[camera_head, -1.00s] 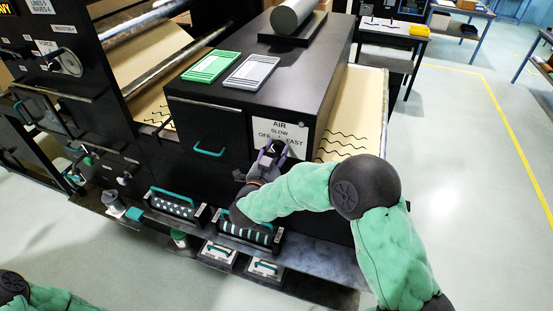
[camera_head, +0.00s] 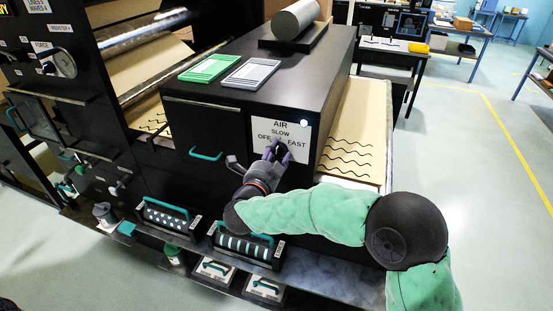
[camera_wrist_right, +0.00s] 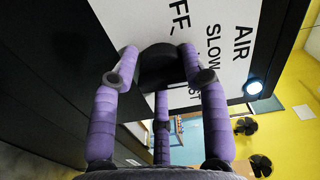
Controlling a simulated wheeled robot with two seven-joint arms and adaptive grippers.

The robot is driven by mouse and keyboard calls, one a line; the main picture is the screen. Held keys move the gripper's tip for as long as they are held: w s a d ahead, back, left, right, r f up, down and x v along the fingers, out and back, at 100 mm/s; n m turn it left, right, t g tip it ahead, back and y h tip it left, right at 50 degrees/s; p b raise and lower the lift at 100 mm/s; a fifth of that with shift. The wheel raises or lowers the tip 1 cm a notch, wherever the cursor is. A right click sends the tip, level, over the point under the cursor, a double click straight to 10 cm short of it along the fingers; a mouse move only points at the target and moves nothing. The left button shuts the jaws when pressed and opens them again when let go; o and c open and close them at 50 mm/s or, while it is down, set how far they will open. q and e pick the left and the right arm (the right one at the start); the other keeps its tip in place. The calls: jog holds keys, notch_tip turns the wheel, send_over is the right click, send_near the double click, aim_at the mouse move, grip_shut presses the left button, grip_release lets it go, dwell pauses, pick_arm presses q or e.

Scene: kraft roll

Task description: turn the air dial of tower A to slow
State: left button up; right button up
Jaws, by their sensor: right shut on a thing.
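The air panel (camera_head: 290,130) is a white plate on the black dryer-like cabinet, lettered AIR, SLOW, OFF and FAST. SLOW is at the top, OFF at left, FAST at right. My right gripper (camera_head: 278,150) is at the panel's middle, shut on the black dial. In the right wrist view the fingers of my right gripper (camera_wrist_right: 160,78) sit on either side of the round dark dial (camera_wrist_right: 162,62). The dial's pointer is hidden, so I cannot tell its setting. A white lamp (camera_head: 303,122) glows at the panel's upper right. My left gripper is out of view.
A green card (camera_head: 210,68) and a grey card (camera_head: 252,73) lie on the cabinet top (camera_head: 300,60). A teal handle (camera_head: 206,154) is left of the panel. Patterned rollers (camera_head: 243,245) sit below. Kraft paper (camera_head: 350,150) runs out at right; floor beyond is clear.

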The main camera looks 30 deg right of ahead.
jog(key=shift+w+a, duration=0.1)
dwell(0.3)
jog(key=o, duration=0.8)
jog(key=shift+o, duration=1.4)
jog(key=shift+w+a, duration=0.1)
jog(key=v, duration=1.2)
